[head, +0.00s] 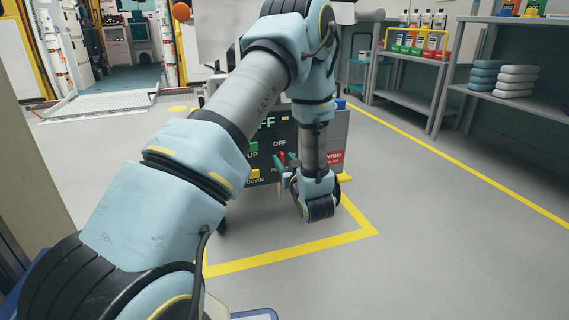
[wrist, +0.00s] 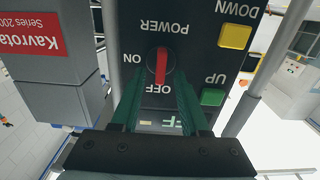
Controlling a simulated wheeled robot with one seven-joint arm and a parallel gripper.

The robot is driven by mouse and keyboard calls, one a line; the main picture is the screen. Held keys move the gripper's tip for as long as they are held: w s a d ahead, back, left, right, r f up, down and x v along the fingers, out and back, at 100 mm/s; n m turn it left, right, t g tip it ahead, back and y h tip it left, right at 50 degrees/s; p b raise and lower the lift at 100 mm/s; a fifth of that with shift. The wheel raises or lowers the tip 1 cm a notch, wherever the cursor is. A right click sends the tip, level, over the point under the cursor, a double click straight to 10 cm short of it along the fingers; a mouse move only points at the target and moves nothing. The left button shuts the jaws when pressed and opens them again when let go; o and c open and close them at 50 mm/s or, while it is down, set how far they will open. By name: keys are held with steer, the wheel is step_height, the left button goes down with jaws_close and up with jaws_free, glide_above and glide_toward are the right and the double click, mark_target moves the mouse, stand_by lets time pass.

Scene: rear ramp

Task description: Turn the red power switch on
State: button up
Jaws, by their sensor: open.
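The red power switch (wrist: 161,66) is a bar on a round dark knob, seen upside down in the wrist view. It lies along the line to the OFF label, with ON off to the left there. My gripper (wrist: 160,84) is open, its green fingers reaching to the panel with the switch between their tips. I cannot tell whether they touch it. The dark control panel (head: 262,165) has a green display (head: 268,122) ending in "FF".
A green UP button (wrist: 212,97) and a yellow DOWN button (wrist: 234,36) sit beside the switch. A grey box with a red Kavrota label (wrist: 32,35) adjoins the panel. Shelves (head: 470,90) stand at the right. Yellow-lined floor (head: 420,220) is clear.

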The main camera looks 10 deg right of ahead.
jaws_close()
stand_by(0.4)
